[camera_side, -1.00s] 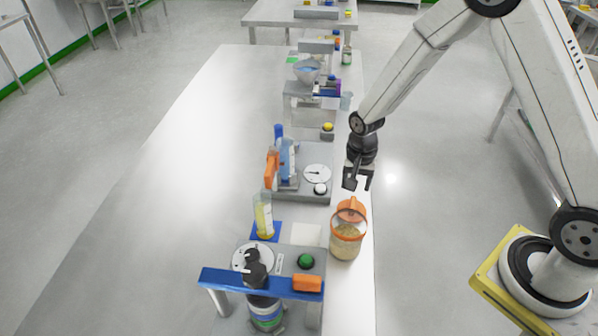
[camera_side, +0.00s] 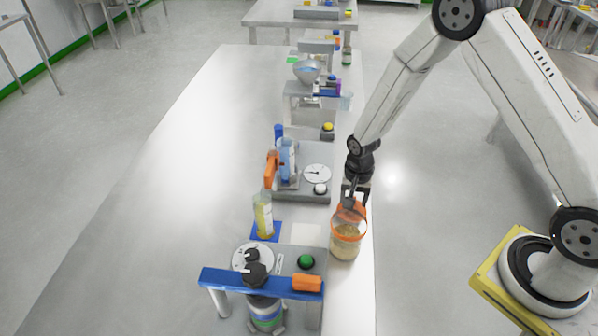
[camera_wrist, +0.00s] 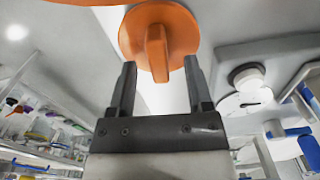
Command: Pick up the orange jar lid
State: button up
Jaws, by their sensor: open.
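The orange jar lid (camera_side: 350,211) sits on top of a clear jar (camera_side: 346,244) with pale contents, near the right edge of the bench. In the wrist view the lid (camera_wrist: 181,32) is a round disc with a raised grip bar (camera_wrist: 157,52). My gripper (camera_side: 352,198) is low over the lid and partly covers it in the side view. In the wrist view my gripper (camera_wrist: 161,68) is open, its two fingers apart on either side of the bar's line with gaps. Whether the fingertips reach down beside the bar is hard to tell.
Left of the jar stands a clear bottle of yellow liquid (camera_side: 263,215). In front is a device with a blue bar (camera_side: 255,284) and a green button (camera_side: 306,261). Behind is a grey device with a dial (camera_side: 317,174). The bench's left side is clear.

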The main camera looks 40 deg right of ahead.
jog(key=shift+f, duration=0.55)
grip_shut()
